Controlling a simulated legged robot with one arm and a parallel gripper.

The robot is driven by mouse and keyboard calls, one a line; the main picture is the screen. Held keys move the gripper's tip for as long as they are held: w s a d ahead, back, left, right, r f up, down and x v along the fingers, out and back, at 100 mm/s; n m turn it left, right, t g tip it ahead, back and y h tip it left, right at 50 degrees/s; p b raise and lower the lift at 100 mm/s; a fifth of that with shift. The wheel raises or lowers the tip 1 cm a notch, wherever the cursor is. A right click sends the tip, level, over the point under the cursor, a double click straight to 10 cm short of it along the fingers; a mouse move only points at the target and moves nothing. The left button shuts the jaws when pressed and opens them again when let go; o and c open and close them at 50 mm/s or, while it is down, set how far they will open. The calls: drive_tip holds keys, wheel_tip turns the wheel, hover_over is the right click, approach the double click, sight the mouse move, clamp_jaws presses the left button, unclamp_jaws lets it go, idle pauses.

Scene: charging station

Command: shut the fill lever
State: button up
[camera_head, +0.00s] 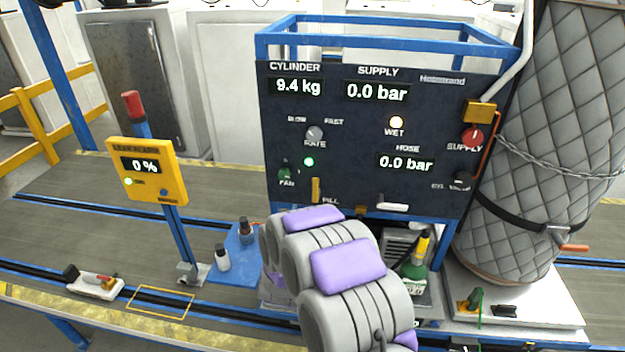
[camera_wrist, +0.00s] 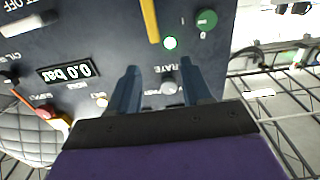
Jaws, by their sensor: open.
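The fill lever is a yellow bar (camera_head: 316,190) near the bottom of the dark control panel (camera_head: 350,135), by the FILL label. It hangs roughly vertical in the head view. In the wrist view, where the panel appears upside down, the yellow lever (camera_wrist: 150,20) shows at the top, its upper part cut off by the frame. My gripper (camera_wrist: 161,82) is open and empty in the wrist view, its two dark fingers apart. The grey rate knob (camera_wrist: 168,87) shows between them, and the lever is beyond the fingertips. My arm hides the gripper in the head view.
A green lamp (camera_wrist: 170,43) and green fan knob (camera_wrist: 206,20) sit near the lever. A white handle (camera_head: 392,207) is right of it. A yellow leak alarm box (camera_head: 147,170) stands left, a quilted tank (camera_head: 540,130) right.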

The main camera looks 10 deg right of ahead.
drive_tip(key=p, duration=0.1)
approach(315, 183)
drive_tip(key=x, duration=0.2)
drive_tip(key=d+x, duration=0.1)
drive_tip(key=x, duration=0.1)
drive_tip(key=shift+r, duration=0.2)
drive_tip(key=x, duration=0.3)
drive_tip(key=a+p+x, duration=0.1)
drive_tip(key=x, duration=0.2)
drive_tip(key=shift+w+a, duration=0.15)
drive_tip(key=shift+w+d+f, duration=0.15)
drive_tip(key=shift+w+d, duration=0.2)
drive_tip(key=shift+d, duration=0.3)
drive_tip(key=shift+a, duration=0.6)
drive_tip(key=c, duration=0.5)
drive_tip(key=shift+s+d, duration=0.1)
drive_tip(key=shift+d, duration=0.2)
clamp_jaws()
drive_tip(key=shift+a, duration=0.15)
